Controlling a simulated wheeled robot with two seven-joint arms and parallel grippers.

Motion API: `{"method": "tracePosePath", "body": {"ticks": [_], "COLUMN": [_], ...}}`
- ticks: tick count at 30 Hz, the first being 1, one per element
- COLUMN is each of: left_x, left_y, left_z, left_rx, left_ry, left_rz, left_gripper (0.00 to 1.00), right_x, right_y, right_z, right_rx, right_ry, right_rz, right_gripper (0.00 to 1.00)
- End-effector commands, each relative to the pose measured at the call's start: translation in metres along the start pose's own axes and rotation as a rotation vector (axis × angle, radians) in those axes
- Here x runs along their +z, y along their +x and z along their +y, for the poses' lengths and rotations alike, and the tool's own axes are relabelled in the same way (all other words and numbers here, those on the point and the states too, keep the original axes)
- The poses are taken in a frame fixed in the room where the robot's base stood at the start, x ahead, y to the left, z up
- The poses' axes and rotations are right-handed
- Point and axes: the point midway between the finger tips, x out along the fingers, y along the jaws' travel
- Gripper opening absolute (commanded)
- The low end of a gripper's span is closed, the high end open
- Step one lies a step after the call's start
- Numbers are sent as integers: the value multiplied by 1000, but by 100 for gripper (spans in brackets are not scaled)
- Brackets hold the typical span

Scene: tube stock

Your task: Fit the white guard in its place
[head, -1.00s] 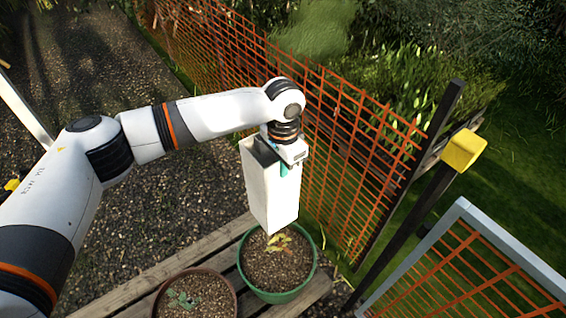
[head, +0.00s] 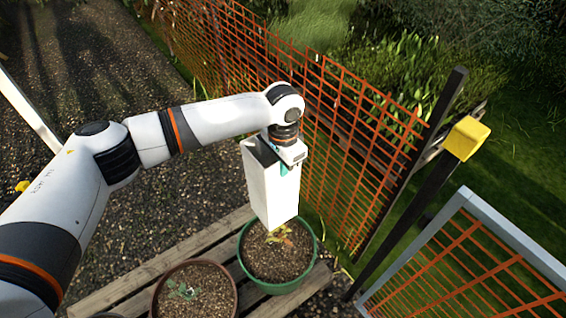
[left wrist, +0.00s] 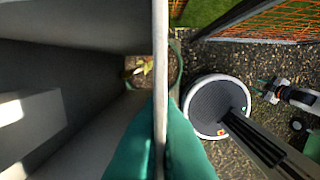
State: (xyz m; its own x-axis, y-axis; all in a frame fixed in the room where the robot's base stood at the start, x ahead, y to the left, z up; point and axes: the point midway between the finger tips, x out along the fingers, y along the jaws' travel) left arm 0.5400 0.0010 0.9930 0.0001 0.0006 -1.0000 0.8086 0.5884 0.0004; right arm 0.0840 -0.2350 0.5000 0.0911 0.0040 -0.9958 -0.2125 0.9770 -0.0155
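The white guard (head: 273,188) is a tall square tube, roughly upright. My left gripper (head: 284,168) is shut on its upper edge; in the left wrist view the teal fingers (left wrist: 160,145) pinch one wall (left wrist: 160,70) from both sides. The guard hangs over the green pot (head: 306,268), which holds soil and a small yellow-orange plant (head: 282,236). The guard's lower end partly covers the plant in the head view. The plant (left wrist: 135,70) also shows past the guard's inside in the left wrist view. A small gripper-like part of my right arm (left wrist: 268,88) shows there; its fingers are too small to judge.
A brown pot (head: 232,302) with a small green plant stands beside the green pot on wooden slats (head: 142,282). Orange mesh fencing (head: 345,150) stands behind. A dark post with a yellow cap (head: 467,138) and a grey-framed mesh panel (head: 515,240) are at right.

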Motion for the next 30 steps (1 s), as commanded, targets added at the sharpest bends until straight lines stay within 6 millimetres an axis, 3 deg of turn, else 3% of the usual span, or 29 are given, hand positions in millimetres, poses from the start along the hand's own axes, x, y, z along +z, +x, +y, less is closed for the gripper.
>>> {"method": "tracePosePath", "body": {"ticks": [12, 30], "left_x": [0, 0], "left_y": [17, 25], "left_z": [0, 0], "left_rx": [0, -1], "left_ry": [1, 0], "left_rz": [0, 0], "left_gripper": [0, 0], "right_x": [-1, -1], "right_y": [5, 8], "right_z": [-1, -1], "right_rx": [-1, -1], "right_ry": [0, -1], "right_rz": [1, 0], "right_gripper": [41, 41]}}
